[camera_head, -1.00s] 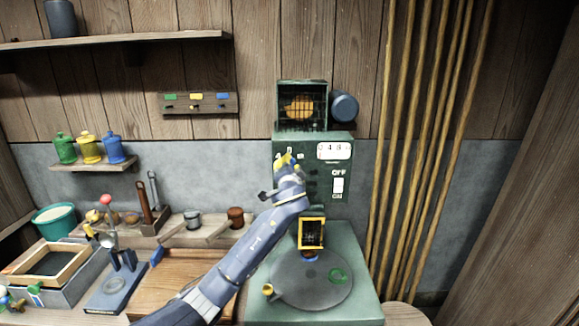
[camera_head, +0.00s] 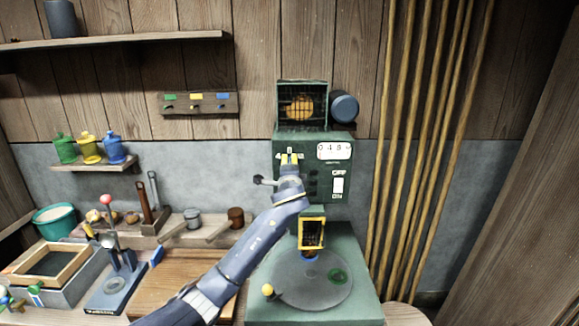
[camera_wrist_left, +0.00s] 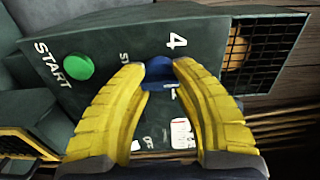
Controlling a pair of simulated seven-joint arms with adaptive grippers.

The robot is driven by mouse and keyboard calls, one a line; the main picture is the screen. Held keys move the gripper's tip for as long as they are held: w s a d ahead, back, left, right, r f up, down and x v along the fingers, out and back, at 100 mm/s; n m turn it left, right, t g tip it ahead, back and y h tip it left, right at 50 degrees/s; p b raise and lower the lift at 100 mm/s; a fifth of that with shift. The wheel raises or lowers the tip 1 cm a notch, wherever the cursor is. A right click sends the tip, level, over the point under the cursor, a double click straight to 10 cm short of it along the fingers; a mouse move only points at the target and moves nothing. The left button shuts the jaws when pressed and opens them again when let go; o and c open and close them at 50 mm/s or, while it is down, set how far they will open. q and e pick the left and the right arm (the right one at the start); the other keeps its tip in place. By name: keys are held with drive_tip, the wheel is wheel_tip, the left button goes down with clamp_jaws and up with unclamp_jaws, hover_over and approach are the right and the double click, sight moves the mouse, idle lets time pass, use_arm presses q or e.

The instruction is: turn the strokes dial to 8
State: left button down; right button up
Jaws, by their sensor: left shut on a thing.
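The strokes dial (camera_wrist_left: 160,72) is a small blue knob on the front of the green machine (camera_head: 280,180). In the left wrist view the number 4 shows just above it; other marks around it are partly hidden. My left gripper (camera_wrist_left: 159,68) has yellow fingers shut on the dial from both sides. In the head view the same gripper (camera_head: 289,158) is at the upper left of the machine's front and hides the dial. My right gripper is not in view.
A counter display (camera_head: 334,151) and an OFF/ON switch (camera_head: 338,185) sit right of my gripper. A green START button (camera_wrist_left: 78,66) is near the dial. A round plate (camera_head: 310,285) lies below. Yellow poles (camera_head: 425,130) stand at right.

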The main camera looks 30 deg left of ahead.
use_arm(q)
drive_tip(key=shift+a, duration=0.2)
idle(0.3)
drive_tip(key=c, duration=1.2)
unclamp_jaws()
drive_tip(key=o, duration=0.3)
drive_tip(key=shift+d, duration=0.1)
drive_tip(key=shift+o, duration=0.2)
drive_tip(key=v, duration=1.2)
drive_tip(key=shift+f, duration=0.15)
